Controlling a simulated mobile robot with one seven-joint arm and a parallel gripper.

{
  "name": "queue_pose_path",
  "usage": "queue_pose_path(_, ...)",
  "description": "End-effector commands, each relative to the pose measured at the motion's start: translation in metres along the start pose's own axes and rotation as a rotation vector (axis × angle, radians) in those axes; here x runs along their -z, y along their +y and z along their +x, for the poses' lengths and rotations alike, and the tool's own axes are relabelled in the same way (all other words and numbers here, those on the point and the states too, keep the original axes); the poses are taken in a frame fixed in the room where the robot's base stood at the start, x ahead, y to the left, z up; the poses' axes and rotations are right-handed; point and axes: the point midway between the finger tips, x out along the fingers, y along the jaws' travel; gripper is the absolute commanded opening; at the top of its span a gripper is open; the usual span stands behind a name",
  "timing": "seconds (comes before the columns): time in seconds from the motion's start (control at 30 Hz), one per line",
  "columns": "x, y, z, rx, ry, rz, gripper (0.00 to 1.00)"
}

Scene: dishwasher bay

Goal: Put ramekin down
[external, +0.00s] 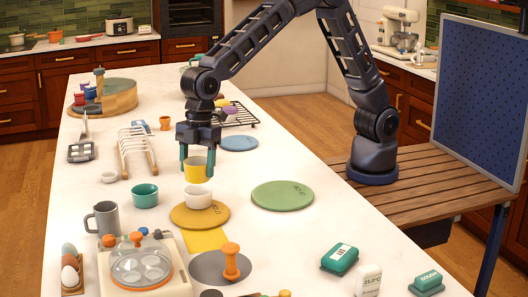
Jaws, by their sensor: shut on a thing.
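My gripper (197,165) points down over the white counter, with its teal fingers shut on a small yellow ramekin (195,174). The yellow ramekin looks upright, directly above or just touching a white ramekin (199,199). I cannot tell whether there is a gap between them. The white ramekin sits on a round mustard board (183,220). A teal ramekin (145,195) stands on the counter to the left, apart from the gripper. The far side of the yellow ramekin is hidden.
A grey mug (104,218) and an egg holder (71,274) stand at front left. A white rack (137,152) is left of the gripper. A green round board (283,195) lies to the right, a blue one (239,143) behind. Bare counter (310,240) lies at front right.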

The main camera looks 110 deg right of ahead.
Motion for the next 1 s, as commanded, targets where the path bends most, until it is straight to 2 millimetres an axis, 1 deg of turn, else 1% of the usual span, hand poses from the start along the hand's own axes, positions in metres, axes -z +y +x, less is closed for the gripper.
queue_pose_path(0.03, -0.003, -0.001, 0.012, 0.001, -0.003, 0.000, 0.36)
queue_pose_path(0.1, -0.004, -0.001, 0.027, 0.001, -0.002, 0.000, 0.36)
queue_pose_path(0.2, -0.007, -0.001, 0.048, 0.001, -0.002, 0.000, 0.36)
queue_pose_path(0.3, -0.010, 0.000, 0.064, 0.001, -0.001, 0.000, 0.36)
queue_pose_path(0.4, -0.011, 0.000, 0.073, 0.000, 0.000, 0.000, 0.36)
queue_pose_path(0.63, -0.013, 0.000, 0.086, 0.000, -0.001, 0.001, 0.36)
queue_pose_path(0.8, -0.017, 0.000, 0.108, 0.000, -0.002, 0.001, 0.36)
queue_pose_path(0.9, -0.018, 0.001, 0.119, 0.000, 0.000, 0.001, 0.36)
queue_pose_path(1.0, -0.018, 0.001, 0.120, -0.001, 0.001, 0.001, 0.36)
